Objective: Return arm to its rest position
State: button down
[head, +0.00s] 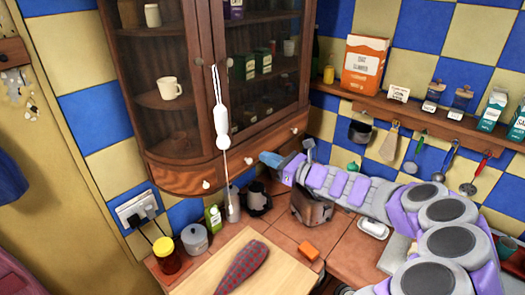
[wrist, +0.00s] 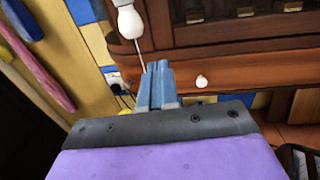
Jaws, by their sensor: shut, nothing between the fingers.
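My gripper (head: 269,158) is at the end of my purple and grey arm, which reaches in from the right in the head view. Its blue fingers are shut and empty. In the wrist view the gripper (wrist: 157,72) points at the wooden cabinet's lower edge, with the fingers together. In the head view the fingertips are just in front of the cabinet's drawer band (head: 182,180), above the counter; I cannot tell whether they touch it.
A white hanging pull (head: 222,125) with a cord is left of my gripper. Below are a toaster (head: 312,207), a kettle (head: 257,197), jars and a cutting board (head: 205,280) with a checked cloth item. Utensils hang under the right shelf (head: 430,122).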

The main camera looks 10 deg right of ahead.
jog(key=s+a+n+g+y+b, duration=0.2)
jog(key=s+a+n+g+b, duration=0.45)
jog(key=s+a+n, duration=0.75)
jog(key=s+a+f+n+g+h+b, duration=0.1)
jog(key=s+a+f+n+g+h, duration=0.1)
jog(key=s+a+f+n+g, duration=0.3)
jog(key=s+f+n+g+h+b, duration=0.1)
jog(key=s+f, duration=0.1)
jog(key=s, duration=0.6)
jog(key=s+d+f+n+g+h+b, duration=0.1)
jog(key=s+d+f+n+h+b, duration=0.2)
jog(key=s+d+f+h, duration=0.2)
jog(key=s+d+f+n+g+h+b, duration=0.1)
jog(key=s+d+f+n+h+b, duration=0.3)
jog(key=s+d+f, duration=0.6)
jog(key=s+h, duration=0.2)
jog(key=s, duration=0.2)
jog(key=shift+s+d+f+n+g, duration=0.15)
jog(key=shift+s+d+n+g, duration=0.15)
jog(key=shift+d+g, duration=0.1)
